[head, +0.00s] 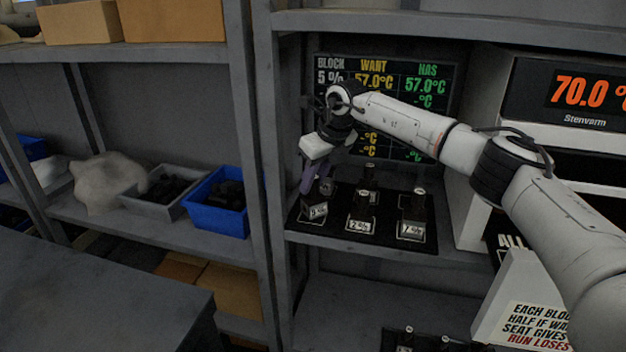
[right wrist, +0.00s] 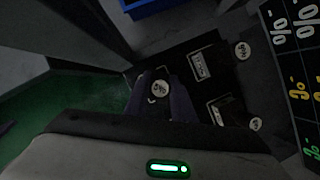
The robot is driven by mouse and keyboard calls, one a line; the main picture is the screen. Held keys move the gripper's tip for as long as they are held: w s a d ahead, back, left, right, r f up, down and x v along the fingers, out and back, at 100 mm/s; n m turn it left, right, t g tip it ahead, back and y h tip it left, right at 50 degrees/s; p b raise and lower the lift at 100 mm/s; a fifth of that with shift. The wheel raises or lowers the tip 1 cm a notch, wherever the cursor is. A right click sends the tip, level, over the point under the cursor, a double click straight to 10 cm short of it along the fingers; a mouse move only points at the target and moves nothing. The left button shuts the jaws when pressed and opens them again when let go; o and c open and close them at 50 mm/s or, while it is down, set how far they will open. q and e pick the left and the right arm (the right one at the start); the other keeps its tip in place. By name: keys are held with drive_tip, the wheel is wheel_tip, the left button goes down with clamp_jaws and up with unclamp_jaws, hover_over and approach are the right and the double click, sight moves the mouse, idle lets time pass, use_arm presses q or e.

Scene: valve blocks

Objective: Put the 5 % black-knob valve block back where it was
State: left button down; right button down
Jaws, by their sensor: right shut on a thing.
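My right gripper (head: 314,192) is shut on a dark valve block (head: 318,210) over the front left of a black board (head: 345,240). The block looks tilted, and its small white label is too blurred to read surely. I cannot tell whether it touches the board. In the right wrist view, its round knob top (right wrist: 160,88) shows between the two fingers (right wrist: 162,104). A 2 % block (head: 362,205) and a 7 % block (head: 412,208) stand upright on the board to the right. My left gripper is not in view.
A screen (head: 440,90) behind the arm shows 5 %, want 57.0°C, has 57.0°C. A heater reading 70.0 (head: 585,92) stands right. A shelf post (head: 258,150) is close left. A blue bin (head: 218,218) is beyond it. Another board (head: 430,343) sits below.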

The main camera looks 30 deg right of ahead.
drive_tip(key=shift+f, duration=0.5)
drive_tip(key=c, duration=1.4)
unclamp_jaws()
drive_tip(key=shift+c, duration=0.2)
drive_tip(key=shift+f, duration=0.1)
